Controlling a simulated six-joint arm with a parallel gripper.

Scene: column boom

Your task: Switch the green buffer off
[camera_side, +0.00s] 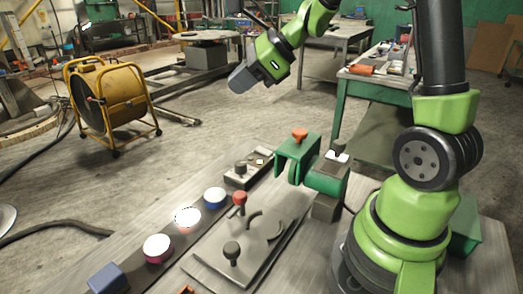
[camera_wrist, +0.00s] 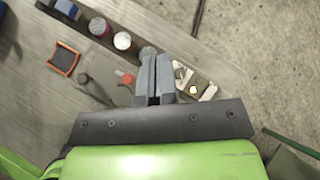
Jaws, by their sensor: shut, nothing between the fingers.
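The green buffer (camera_side: 325,177) stands on the bench left of my arm's base in the side view. A green hood (camera_side: 297,155) with an orange knob on top is at its left. A small black-and-white switch (camera_side: 338,152) sits on top of its body; its position is too small to tell. My gripper (camera_side: 240,80) is raised well above the bench, up and left of the buffer, touching nothing. In the wrist view my gripper (camera_wrist: 153,92) is shut and empty, its two grey fingers together. I cannot make out the buffer in the wrist view.
A control box (camera_side: 248,170) with a black knob and yellow light stands left of the buffer. It also shows in the wrist view (camera_wrist: 195,85). A row of round coloured pieces (camera_side: 188,217) and a plate with a red-knobbed lever (camera_side: 240,199) lie nearer. A yellow fan (camera_side: 105,105) stands on the floor.

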